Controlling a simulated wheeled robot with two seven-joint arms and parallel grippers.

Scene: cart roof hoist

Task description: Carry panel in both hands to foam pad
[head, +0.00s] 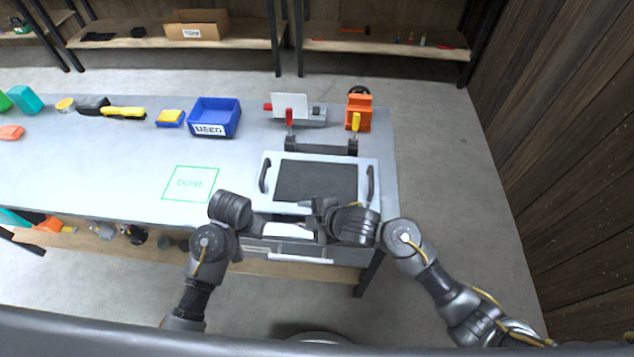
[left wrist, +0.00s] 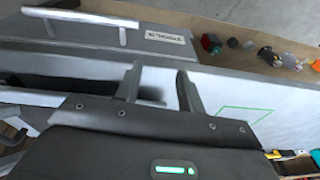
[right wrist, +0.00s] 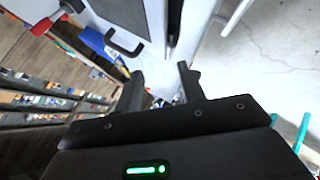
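A pale panel (head: 268,203) with a dark handle at each side lies on the bench near its front right edge. A dark grey rectangle (head: 315,180) fills its middle; I cannot tell whether this is the foam pad or part of the panel. My left gripper (left wrist: 160,85) is open and empty, near the panel's front left. My right gripper (head: 318,206) is near its front edge, pointing left; in the right wrist view its fingers (right wrist: 162,82) are apart with nothing between them. Beyond them a dark handle (right wrist: 125,46) shows. Neither gripper holds a handle.
An open drawer (head: 300,260) juts from the bench front below the grippers. Behind the panel stand a dark fixture with red and yellow handles (head: 320,148) and an orange block (head: 358,112). A blue bin (head: 213,118) stands left. The green DONE square (head: 190,183) is empty.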

